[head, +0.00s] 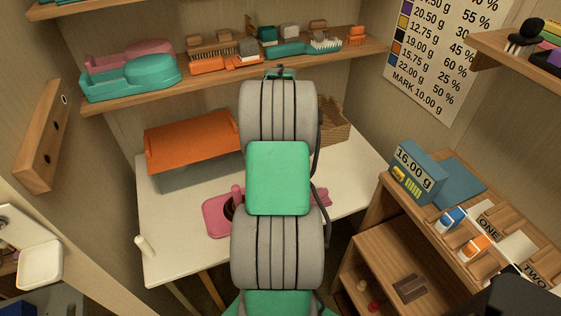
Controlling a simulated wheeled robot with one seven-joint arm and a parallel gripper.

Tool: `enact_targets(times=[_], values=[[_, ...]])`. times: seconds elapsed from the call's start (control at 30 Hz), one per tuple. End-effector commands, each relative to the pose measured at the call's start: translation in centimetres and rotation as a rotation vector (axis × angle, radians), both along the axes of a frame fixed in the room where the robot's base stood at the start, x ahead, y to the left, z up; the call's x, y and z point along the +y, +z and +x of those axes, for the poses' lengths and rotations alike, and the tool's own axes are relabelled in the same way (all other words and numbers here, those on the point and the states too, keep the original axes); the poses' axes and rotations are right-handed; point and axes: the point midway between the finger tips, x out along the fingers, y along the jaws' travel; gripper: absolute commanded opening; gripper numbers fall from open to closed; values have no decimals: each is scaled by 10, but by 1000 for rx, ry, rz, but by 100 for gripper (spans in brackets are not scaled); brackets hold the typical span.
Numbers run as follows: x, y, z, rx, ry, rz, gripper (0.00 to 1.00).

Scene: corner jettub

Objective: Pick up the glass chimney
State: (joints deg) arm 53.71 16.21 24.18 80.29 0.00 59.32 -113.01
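I cannot make out a glass chimney in the head view. My own arm, with grey ribbed joints and a green cover, runs up the middle and hides part of the white table (180,249). My gripper does not show; the arm's far end is hidden behind its own links. A pink tray-like thing (216,221) with a dark round part lies on the table, partly behind the arm. A small white cylinder (145,247) stands near the table's left front edge.
An orange-topped box (195,140) and a wicker basket (334,122) stand at the table's back. A wall shelf (220,75) holds brushes and teal containers. A wooden cabinet (375,262) with a scale-like box (418,170) stands at right. The table's left part is mostly clear.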

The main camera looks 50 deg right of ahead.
Motion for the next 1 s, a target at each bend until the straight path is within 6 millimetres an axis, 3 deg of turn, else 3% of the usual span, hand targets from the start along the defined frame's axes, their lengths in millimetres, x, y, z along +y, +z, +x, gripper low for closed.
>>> enact_targets(times=[0.6, 1.0], values=[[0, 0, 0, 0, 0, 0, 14], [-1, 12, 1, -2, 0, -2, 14]])
